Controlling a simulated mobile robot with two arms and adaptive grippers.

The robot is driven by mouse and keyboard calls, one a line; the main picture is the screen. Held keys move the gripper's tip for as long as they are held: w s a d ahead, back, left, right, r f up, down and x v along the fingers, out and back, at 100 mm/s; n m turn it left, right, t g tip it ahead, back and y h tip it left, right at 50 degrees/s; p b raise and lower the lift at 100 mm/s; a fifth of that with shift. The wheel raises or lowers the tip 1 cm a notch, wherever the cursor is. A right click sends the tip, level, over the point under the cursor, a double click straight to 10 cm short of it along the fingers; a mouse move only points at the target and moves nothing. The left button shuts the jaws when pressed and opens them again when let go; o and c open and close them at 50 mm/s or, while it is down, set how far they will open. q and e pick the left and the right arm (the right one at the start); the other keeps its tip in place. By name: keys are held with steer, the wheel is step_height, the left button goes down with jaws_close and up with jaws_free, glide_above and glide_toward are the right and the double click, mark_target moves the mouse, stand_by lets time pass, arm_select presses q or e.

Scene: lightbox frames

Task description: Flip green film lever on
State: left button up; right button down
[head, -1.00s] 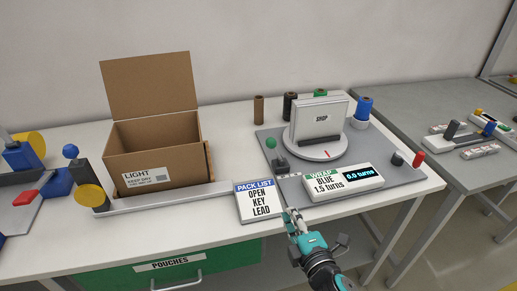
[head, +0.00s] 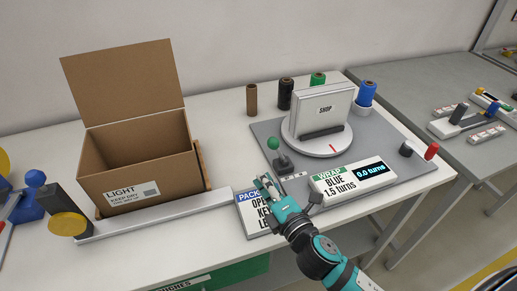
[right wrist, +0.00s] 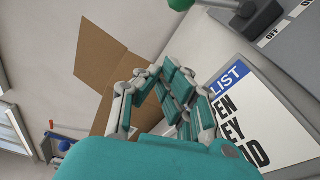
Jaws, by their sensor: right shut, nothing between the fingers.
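The lever with a green ball knob (head: 273,143) stands on the left part of the grey wrap station (head: 395,165). It leans left, toward the OFF side of its small OFF/ON label (head: 293,176). In the right wrist view the knob (right wrist: 181,4) is cut by the top edge, with the label (right wrist: 272,34) to its right. My right gripper (head: 265,186) is shut and empty. It is in front of the lever, above the pack list card, and apart from the knob. My left gripper is not in view.
The pack list card (head: 246,208) is partly hidden by my right gripper. The wrap display (head: 352,180) stands right of it. A turntable (head: 318,146) holds a boxed item behind. Film rolls (head: 318,79) line the back. An open carton (head: 150,180) is at left.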

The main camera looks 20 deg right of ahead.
mark_target(278, 150)
steer(key=shift+s+r, duration=0.1)
steer(key=shift+s, duration=0.05)
steer(key=w+d+p, duration=0.2)
steer(key=w+p, duration=0.1)
steer(key=w, duration=0.6)
steer(key=shift+w+r, duration=0.2)
steer(key=shift+w, duration=0.1)
